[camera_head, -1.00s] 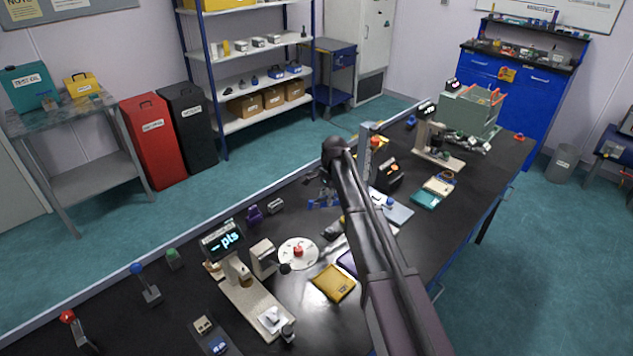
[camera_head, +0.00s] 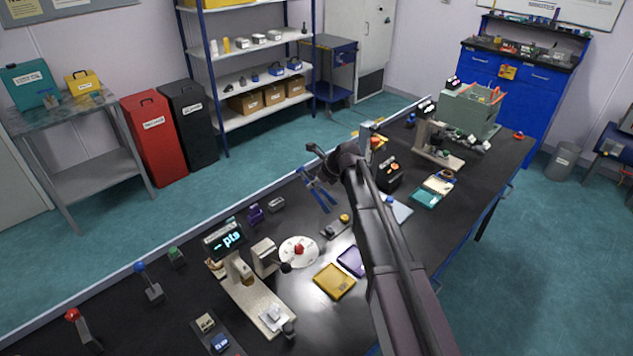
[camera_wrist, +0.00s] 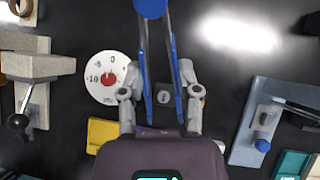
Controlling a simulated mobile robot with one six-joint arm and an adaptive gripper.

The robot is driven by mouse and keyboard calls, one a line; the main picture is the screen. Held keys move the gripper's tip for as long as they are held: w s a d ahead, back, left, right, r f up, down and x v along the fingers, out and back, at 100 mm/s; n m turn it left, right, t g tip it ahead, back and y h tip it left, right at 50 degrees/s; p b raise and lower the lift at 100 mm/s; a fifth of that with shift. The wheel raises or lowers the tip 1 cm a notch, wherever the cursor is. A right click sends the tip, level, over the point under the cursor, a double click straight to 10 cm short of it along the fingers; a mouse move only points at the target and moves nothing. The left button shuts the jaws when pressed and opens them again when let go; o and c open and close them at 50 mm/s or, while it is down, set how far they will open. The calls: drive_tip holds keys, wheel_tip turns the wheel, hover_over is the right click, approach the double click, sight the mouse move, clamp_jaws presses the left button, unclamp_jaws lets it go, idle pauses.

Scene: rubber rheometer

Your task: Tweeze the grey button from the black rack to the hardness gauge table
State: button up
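My gripper (camera_wrist: 160,95) is shut on the blue tweezers (camera_wrist: 143,50), whose two arms are spread apart between its fingers. In the head view the tweezers (camera_head: 319,194) hang slanted from the gripper, above the bench. The small black rack (camera_head: 331,231) lies on the bench with a yellow button (camera_head: 344,218) at one end. In the wrist view a small round grey button (camera_wrist: 163,97) shows between the tweezer arms; the gap in height cannot be told. The hardness gauge, with its "pts" display (camera_head: 223,239), stands left; a small pale table (camera_head: 271,317) is on its base.
A white dial disc (camera_head: 290,253) with a red knob lies between gauge and rack. Yellow (camera_head: 335,281) and purple (camera_head: 351,261) trays lie in front of the rack. Bare bench lies around the trays.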

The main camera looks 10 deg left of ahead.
drive_tip(key=shift+f, duration=0.15)
idle(0.3)
wheel_tip(320, 180, down, 10)
drive_tip(key=b, duration=1)
idle(0.5)
clamp_jaws()
wheel_tip(320, 180, up, 12)
drive_tip(key=p, duration=1.2)
